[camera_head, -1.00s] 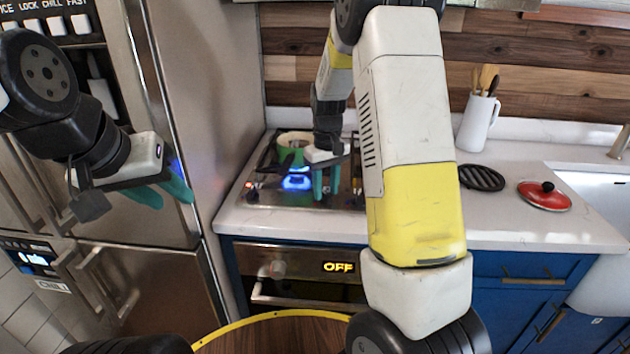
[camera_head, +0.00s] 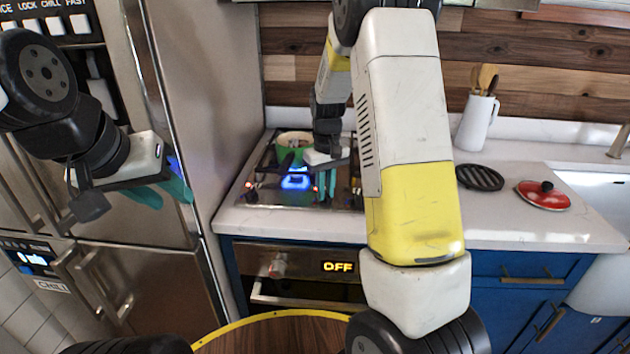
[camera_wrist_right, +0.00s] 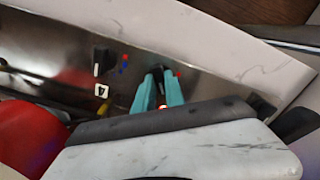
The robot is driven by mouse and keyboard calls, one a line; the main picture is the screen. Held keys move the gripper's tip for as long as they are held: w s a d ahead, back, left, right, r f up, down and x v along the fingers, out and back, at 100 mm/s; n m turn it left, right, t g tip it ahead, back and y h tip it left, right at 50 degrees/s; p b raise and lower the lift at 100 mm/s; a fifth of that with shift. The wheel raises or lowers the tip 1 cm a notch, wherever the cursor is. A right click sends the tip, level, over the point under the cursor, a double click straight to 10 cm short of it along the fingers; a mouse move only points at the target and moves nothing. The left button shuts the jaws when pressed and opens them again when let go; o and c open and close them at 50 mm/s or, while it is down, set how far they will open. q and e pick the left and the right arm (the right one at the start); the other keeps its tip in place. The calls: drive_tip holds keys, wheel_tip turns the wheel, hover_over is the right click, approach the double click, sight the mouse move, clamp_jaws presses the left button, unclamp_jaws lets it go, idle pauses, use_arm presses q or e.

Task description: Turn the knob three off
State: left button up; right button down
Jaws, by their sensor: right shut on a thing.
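The cooktop (camera_head: 285,200) has a steel front strip with dark knobs. My right gripper (camera_head: 326,186) points down at this strip with its teal fingers shut. In the right wrist view, its fingers (camera_wrist_right: 160,88) are closed around a dark knob (camera_wrist_right: 158,76) that they mostly hide; I cannot read its number. Beside it is a black knob (camera_wrist_right: 103,60) with a white mark and a "4" label. A blue flame (camera_head: 297,181) burns on the front left burner. My left gripper (camera_head: 163,192) is open and empty in front of the fridge.
A green pot (camera_head: 294,141) stands on the back left of the cooktop. The oven (camera_head: 300,268) below reads OFF. A black trivet (camera_head: 480,178), a red lid (camera_head: 543,195) and a white utensil jug (camera_head: 478,122) are on the right counter. The fridge (camera_head: 215,110) stands left.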

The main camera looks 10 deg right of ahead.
drive_tip(key=shift+m, duration=3.1)
drive_tip(key=c, duration=1.4)
unclamp_jaws()
drive_tip(key=shift+r, duration=0.1)
wheel_tip(320, 180, up, 7)
drive_tip(key=shift+r, duration=0.35)
